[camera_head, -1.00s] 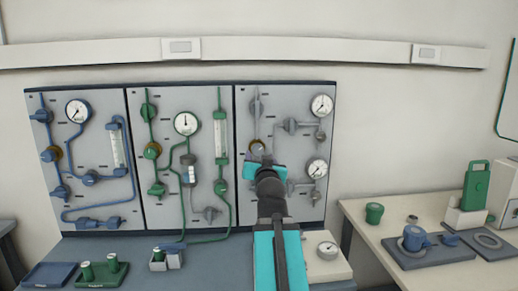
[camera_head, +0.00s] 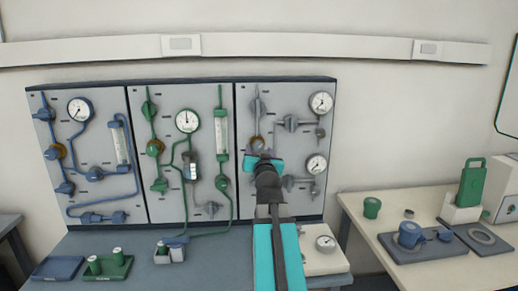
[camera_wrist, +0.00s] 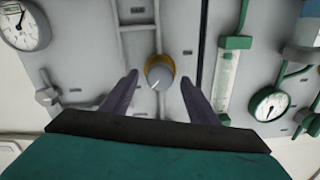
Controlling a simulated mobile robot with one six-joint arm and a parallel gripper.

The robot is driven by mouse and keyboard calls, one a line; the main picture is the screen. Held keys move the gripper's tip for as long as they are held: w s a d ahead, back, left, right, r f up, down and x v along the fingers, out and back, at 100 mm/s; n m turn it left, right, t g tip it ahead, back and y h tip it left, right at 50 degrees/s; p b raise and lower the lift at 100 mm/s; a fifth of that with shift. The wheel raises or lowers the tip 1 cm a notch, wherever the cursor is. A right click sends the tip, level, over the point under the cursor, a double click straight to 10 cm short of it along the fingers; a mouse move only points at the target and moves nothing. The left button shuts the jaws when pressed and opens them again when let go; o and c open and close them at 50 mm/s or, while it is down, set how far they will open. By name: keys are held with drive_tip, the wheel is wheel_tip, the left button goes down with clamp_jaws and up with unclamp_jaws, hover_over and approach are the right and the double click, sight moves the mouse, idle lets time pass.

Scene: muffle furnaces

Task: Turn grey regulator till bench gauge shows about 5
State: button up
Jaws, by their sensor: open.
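The grey regulator (camera_head: 257,144) is a round knob with an amber collar on the right-hand panel, partly hidden behind my gripper (camera_head: 264,161) in the head view. In the wrist view the grey knob (camera_wrist: 159,74) shows a white pointer mark and sits between the tips of my open gripper (camera_wrist: 158,79). A gap shows on each side, and I cannot tell how deep the fingers reach. The bench gauge (camera_head: 326,243) is a white dial on a pale box on the bench, right of my arm. Its reading is too small to tell.
The grey panel (camera_head: 290,205) also carries two dials, the upper (camera_head: 321,102) and the lower (camera_head: 316,164), with pipes and valves. Green-piped (camera_head: 187,121) and blue-piped (camera_head: 79,110) panels stand left. A pale side table (camera_head: 385,235) with several items is right.

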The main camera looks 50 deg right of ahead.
sight(258, 147)
drive_tip(key=shift+x, duration=1.1)
drive_tip(key=c, duration=1)
drive_tip(key=shift+c, duration=0.2)
drive_tip(key=shift+m, duration=0.3)
drive_tip(key=shift+m+p, duration=1.05)
drive_tip(key=shift+m, duration=0.85)
